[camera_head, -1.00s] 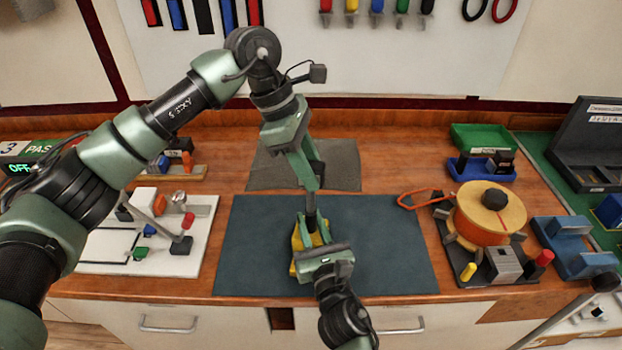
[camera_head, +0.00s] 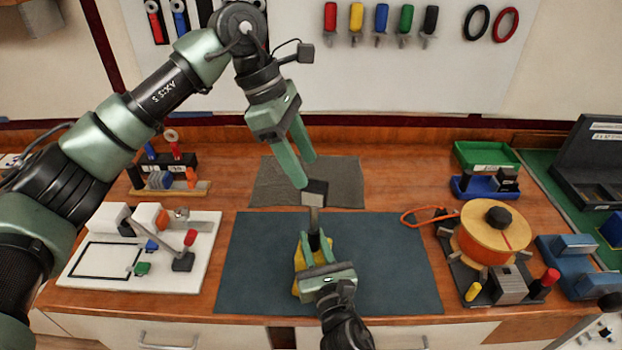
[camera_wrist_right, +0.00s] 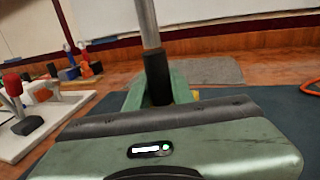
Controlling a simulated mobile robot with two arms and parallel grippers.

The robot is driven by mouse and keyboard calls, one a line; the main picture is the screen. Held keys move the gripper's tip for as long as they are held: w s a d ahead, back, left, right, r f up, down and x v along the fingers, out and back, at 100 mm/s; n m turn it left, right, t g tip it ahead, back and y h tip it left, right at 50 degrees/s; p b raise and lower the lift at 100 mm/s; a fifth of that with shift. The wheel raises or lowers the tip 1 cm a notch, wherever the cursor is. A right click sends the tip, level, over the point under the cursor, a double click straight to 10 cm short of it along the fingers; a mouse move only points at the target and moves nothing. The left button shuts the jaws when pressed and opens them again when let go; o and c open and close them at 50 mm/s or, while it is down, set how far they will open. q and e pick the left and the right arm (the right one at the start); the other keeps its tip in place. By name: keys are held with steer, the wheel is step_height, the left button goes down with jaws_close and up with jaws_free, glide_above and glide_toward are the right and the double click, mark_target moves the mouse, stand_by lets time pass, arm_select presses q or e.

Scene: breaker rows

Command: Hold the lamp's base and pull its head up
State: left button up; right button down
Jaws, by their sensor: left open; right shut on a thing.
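The lamp stands upright on the dark mat (camera_head: 385,265). Its yellow base (camera_head: 298,278) is partly hidden behind my right gripper. A silver stem (camera_head: 314,217) rises from a black collar to the dark, block-shaped lamp head (camera_head: 315,190). My right gripper (camera_head: 319,262) is shut on the lamp's base; in the right wrist view, its green fingers sit around the black collar (camera_wrist_right: 157,78), with the silver stem (camera_wrist_right: 148,25) above. My left gripper (camera_head: 305,170) is open, its fingers apart just above the lamp head and holding nothing.
A white board (camera_head: 95,270) with small parts lies at left. An orange spool (camera_head: 488,232) on a dark stand, an orange loop and blue blocks are at right. Green and blue trays stand behind them. A grey mat (camera_head: 345,185) lies behind the lamp.

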steer(key=shift+f, duration=0.1)
arm_select(q)
steer(key=v, duration=0.6)
stand_by(0.4)
arm_select(e)
steer(key=c, duration=1.1)
jaws_free()
